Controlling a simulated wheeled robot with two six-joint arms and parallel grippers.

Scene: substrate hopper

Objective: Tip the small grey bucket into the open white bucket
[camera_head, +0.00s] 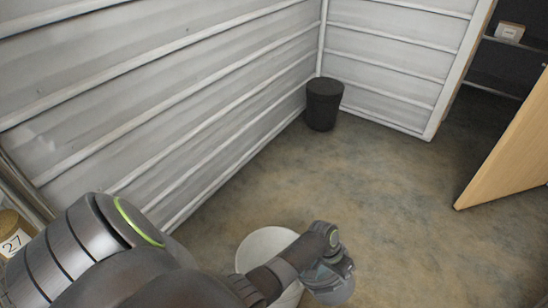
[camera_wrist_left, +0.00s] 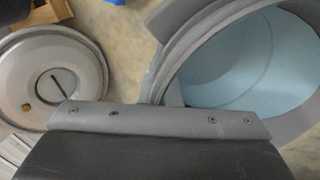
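The white bucket (camera_head: 262,243) stands on the floor at the bottom middle of the head view, partly hidden behind my left forearm. My left gripper (camera_head: 333,284) is at its right, low in the picture, and its fingers cannot be made out. In the left wrist view, a round container (camera_wrist_left: 245,60) with a grey rim and a pale blue inside fills the upper right, close to the camera. I cannot tell for sure whether it is the small grey bucket. Dark gripper housing covers the bottom of that view. My right gripper is not in view.
A dark bin (camera_head: 323,105) stands in the far corner against the ribbed walls. A wooden panel (camera_head: 510,150) juts in at right. A round metallic disc (camera_wrist_left: 50,77) lies left in the wrist view. A container marked 27 (camera_head: 14,240) is at far left. The middle floor is clear.

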